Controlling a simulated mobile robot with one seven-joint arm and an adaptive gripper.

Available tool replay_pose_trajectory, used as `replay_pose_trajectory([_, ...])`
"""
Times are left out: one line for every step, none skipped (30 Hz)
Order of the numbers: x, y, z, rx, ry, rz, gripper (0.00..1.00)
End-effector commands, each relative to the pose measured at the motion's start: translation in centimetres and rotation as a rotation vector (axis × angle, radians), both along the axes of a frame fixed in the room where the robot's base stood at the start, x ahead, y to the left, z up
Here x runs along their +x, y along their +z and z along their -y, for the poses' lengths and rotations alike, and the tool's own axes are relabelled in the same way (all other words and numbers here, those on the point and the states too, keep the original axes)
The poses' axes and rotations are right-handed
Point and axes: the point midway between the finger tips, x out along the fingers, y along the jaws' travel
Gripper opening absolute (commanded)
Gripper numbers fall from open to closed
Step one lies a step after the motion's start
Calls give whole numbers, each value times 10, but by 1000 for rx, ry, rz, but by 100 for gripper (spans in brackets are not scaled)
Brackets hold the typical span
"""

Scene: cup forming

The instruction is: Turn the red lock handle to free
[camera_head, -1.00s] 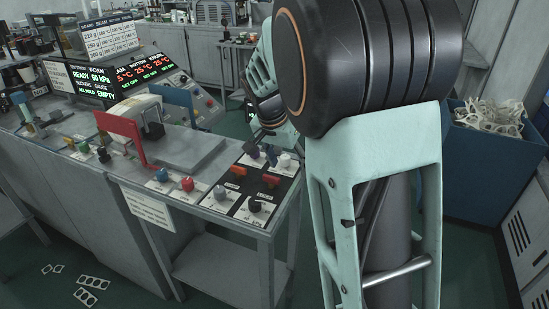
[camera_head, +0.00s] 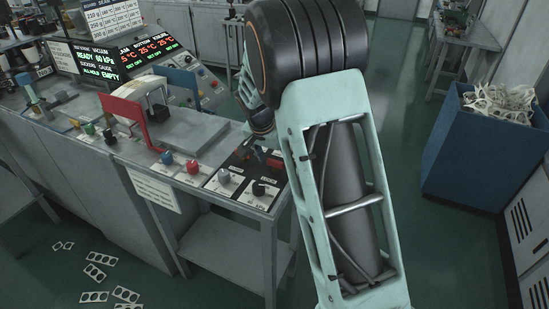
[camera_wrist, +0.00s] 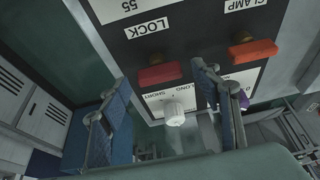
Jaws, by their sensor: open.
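The red lock handle (camera_wrist: 160,75) is a short bar on the dark panel, beside an upside-down LOCK label, in the wrist view. My gripper (camera_wrist: 158,80) is open, with one finger to each side of the red handle in the picture. Nothing is between the fingers, and I cannot tell how far off the handle is. In the head view the wrist end of my arm hangs over the panel and hides part of it. A reddish handle (camera_head: 275,163) shows there beside it; I cannot tell which one it is.
An orange clamp handle (camera_wrist: 253,50) lies right of the lock handle. A white knob (camera_wrist: 174,113) lies close below it. A red upright frame (camera_head: 126,112) stands on the bench to the left. A blue bin (camera_head: 470,160) stands at the right.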

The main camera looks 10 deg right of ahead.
Motion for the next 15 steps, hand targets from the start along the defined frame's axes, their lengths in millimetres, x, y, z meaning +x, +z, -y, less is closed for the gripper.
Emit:
replay_pose_trajectory([1, -2, 1, 0, 0, 0, 58])
replay_pose_trajectory([1, -2, 1, 0, 0, 0, 58])
replay_pose_trajectory([1, -2, 1, 0, 0, 0, 58])
replay_pose_trajectory([1, -3, 1, 1, 0, 1, 58])
replay_pose_trajectory([1, -3, 1, 0, 0, 1, 58])
replay_pose_trajectory([1, -3, 1, 0, 0, 1, 58])
replay_pose_trajectory([1, -2, 1, 1, 0, 1, 58])
replay_pose_trajectory([1, -2, 1, 1, 0, 1, 58])
replay_pose_trajectory([1, -2, 1, 1, 0, 1, 58])
replay_pose_trajectory([1, -2, 1, 1, 0, 1, 55])
replay_pose_trajectory([1, -2, 1, 1, 0, 1, 51])
replay_pose_trajectory([1, -2, 1, 1, 0, 1, 47])
replay_pose_trajectory([1, -2, 1, 1, 0, 1, 44])
replay_pose_trajectory([1, -2, 1, 1, 0, 1, 40])
replay_pose_trajectory([1, -2, 1, 1, 0, 1, 36])
